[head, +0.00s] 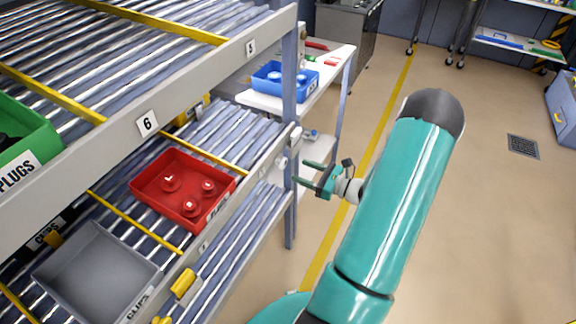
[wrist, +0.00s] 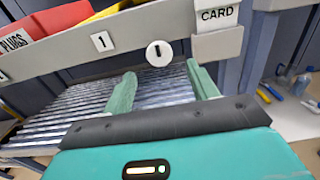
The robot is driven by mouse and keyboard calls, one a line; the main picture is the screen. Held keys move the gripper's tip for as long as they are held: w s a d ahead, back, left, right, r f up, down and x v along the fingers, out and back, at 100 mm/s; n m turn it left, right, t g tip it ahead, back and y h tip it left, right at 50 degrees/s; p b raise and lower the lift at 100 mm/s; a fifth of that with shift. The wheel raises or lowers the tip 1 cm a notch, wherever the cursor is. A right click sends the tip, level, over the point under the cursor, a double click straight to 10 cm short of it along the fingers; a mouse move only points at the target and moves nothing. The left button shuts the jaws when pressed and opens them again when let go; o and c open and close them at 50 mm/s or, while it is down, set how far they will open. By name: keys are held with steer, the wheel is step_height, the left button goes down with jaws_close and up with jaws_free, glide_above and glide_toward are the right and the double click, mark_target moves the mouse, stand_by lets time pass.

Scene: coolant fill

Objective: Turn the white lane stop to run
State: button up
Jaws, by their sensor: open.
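In the wrist view, a round white knob (wrist: 159,53) with a short, nearly upright dark bar on its face sits on the grey rack rail (wrist: 70,55), right of the label "1". I take it as the white lane stop. My gripper (wrist: 161,72) is open, with its two green fingers apart and the knob showing between their tips. Nothing is between the fingers. In the head view, my gripper (head: 309,172) is beside the rack's end post, near small white round parts (head: 281,162). I cannot tell whether the fingers touch the knob.
A card holder (wrist: 217,30) marked "CARD" sits right of the knob, close to the right finger. A red bin (head: 207,212) and a grey bin (head: 95,270) sit on the rollers. A white side table (head: 330,65) holds a blue bin (head: 285,80).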

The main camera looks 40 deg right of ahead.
mark_target(285, 164)
steer(key=x, duration=0.6)
steer(key=shift+w, duration=0.15)
jaws_close()
